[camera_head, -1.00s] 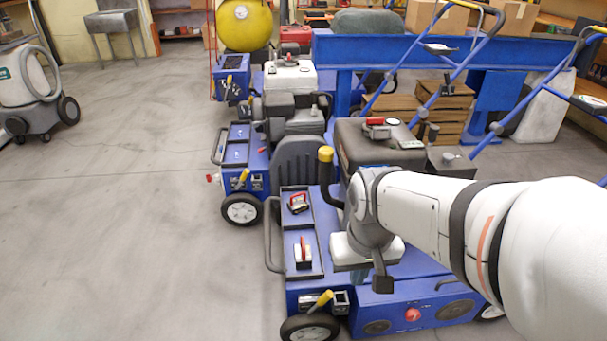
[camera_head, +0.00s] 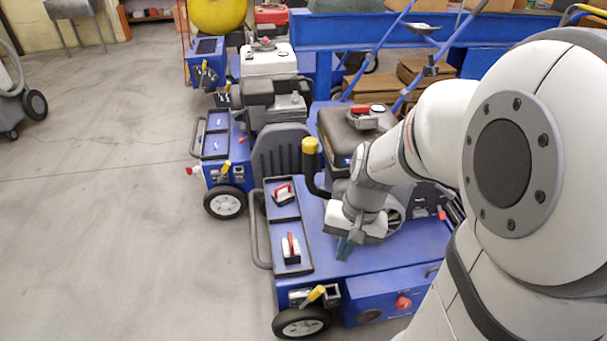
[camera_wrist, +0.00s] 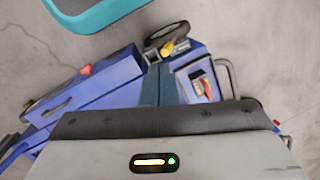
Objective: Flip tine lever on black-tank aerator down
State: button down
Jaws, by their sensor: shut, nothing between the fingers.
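The nearest blue aerator carries a black tank (camera_head: 345,135). A curved black lever with a yellow grip (camera_head: 310,147) stands upright beside the tank. A smaller yellow-handled lever (camera_head: 316,293) sits above the front wheel, slanting up to the right; it also shows in the wrist view (camera_wrist: 168,48). I cannot tell from its look which one is the tine lever. My gripper (camera_head: 344,249) is shut and empty above the blue deck, to the right of the red-handled tray parts. In the wrist view its fingers (camera_wrist: 160,72) are together, apart from the small lever.
A red knob (camera_head: 403,302) is on the side. A white-tank aerator (camera_head: 268,62) stands behind.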

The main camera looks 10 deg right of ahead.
aim_at(311, 298)
jog(key=w+d+f+m+y+p, duration=0.1)
jog(key=d+f+m+y+p, duration=0.1)
jog(key=f+m, duration=0.6)
jog(key=w+d+f+m+t+y+p, duration=0.1)
jog(key=d+f+m+y, duration=0.3)
jog(key=f+m, duration=0.4)
notch_tip(311, 298, down, 2)
jog(key=shift+w+d+f+y+p, duration=0.1)
jog(key=shift+w+d+y+p, duration=0.3)
jog(key=shift+w+d+p, duration=0.25)
jog(key=shift+w, duration=0.15)
jog(key=b+x, duration=0.5)
jog(key=x, duration=0.4)
jog(key=shift+w+a+f, duration=0.2)
jog(key=shift+f, duration=0.05)
jog(key=shift+a, duration=0.1)
